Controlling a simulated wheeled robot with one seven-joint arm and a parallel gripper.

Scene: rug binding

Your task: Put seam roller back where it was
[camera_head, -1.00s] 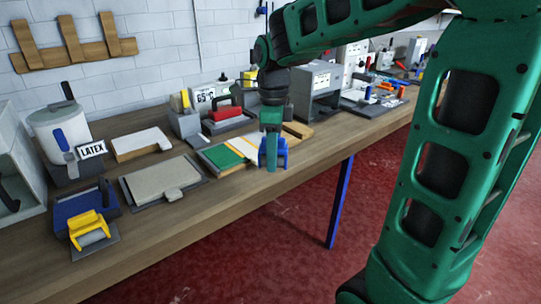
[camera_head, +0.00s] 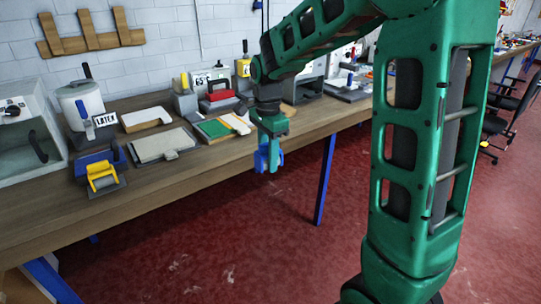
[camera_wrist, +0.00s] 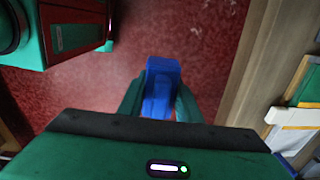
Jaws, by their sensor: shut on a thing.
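My gripper (camera_head: 270,146) is shut on a blue tool (camera_head: 261,160), which looks like the seam roller. It hangs beyond the front edge of the workbench, above the red floor. In the wrist view the blue tool (camera_wrist: 162,82) sits between the green fingers (camera_wrist: 160,104), and its lower part is hidden. A yellow roller-like tool (camera_head: 102,174) rests on a grey pad at the left front of the bench, beside a blue tray (camera_head: 97,158). No empty place can be clearly recognised as the roller's own.
The wooden workbench (camera_head: 190,170) runs along the wall. It holds a latex pot (camera_head: 82,108), a grey board (camera_head: 162,144), a green and white board (camera_head: 215,129) and a red-handled press (camera_head: 218,98). Bare wood shows along its front edge. A blue leg (camera_head: 325,180) stands below.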

